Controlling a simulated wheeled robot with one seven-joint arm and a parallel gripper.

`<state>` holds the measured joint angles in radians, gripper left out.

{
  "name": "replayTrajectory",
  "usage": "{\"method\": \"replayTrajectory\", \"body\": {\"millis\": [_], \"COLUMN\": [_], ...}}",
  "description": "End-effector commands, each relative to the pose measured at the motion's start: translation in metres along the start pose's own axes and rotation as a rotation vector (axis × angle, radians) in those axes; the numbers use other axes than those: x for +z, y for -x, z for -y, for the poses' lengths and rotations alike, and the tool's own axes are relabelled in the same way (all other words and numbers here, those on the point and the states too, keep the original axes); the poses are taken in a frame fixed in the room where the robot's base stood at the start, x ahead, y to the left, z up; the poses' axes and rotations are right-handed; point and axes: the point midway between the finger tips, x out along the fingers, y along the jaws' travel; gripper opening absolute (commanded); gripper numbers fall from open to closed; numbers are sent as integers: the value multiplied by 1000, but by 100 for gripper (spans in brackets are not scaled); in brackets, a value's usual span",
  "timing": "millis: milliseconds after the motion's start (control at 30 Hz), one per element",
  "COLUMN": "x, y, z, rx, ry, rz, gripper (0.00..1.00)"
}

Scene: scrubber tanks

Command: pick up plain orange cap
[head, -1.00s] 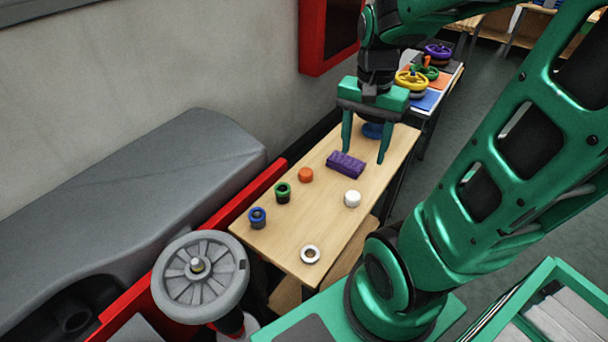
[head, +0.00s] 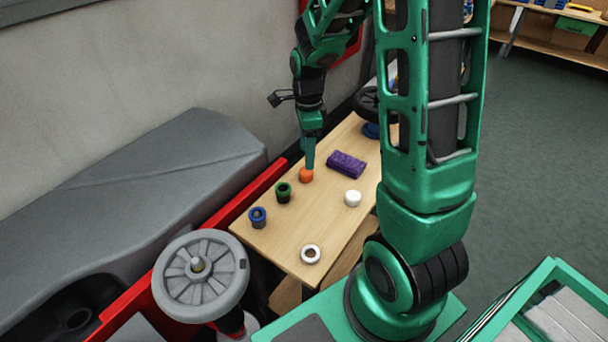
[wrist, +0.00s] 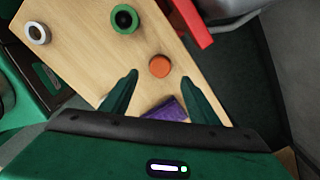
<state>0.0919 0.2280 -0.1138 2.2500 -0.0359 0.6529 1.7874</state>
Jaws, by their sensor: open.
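The plain orange cap (head: 306,176) sits on the wooden table, near its wall-side edge. In the head view my gripper (head: 309,168) points down just above or behind the cap, seen edge-on, so the gap between them is hard to judge. In the wrist view the orange cap (wrist: 160,66) shows beyond the fingertips, roughly between their lines, with nothing between the fingers at the cap's height. My gripper (wrist: 162,82) is open and empty there.
On the table (head: 281,236) stand a green-rimmed cap (head: 283,192), a blue-rimmed cap (head: 257,217), a purple block (head: 346,164), a white cylinder (head: 352,198) and a white ring (head: 310,254). A red rail (head: 240,202) runs along the wall side.

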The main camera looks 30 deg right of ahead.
Motion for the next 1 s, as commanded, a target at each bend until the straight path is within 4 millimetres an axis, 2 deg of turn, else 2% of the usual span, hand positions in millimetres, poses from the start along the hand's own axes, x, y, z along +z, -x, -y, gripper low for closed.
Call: {"method": "replayTrajectory", "body": {"millis": [100, 333, 600, 933, 967, 1000], "x": [0, 0, 1, 1, 1, 1], "y": [-14, -29, -64, -71, -71, -71], "z": [0, 0, 1, 1, 1, 1], "rx": [1, 2, 2, -1, -1, -1], "ry": [0, 0, 0, 0, 0, 0], "rz": [-1, -1, -1, 0, 0, 0], "gripper": [55, 55, 55, 55, 50, 41]}}
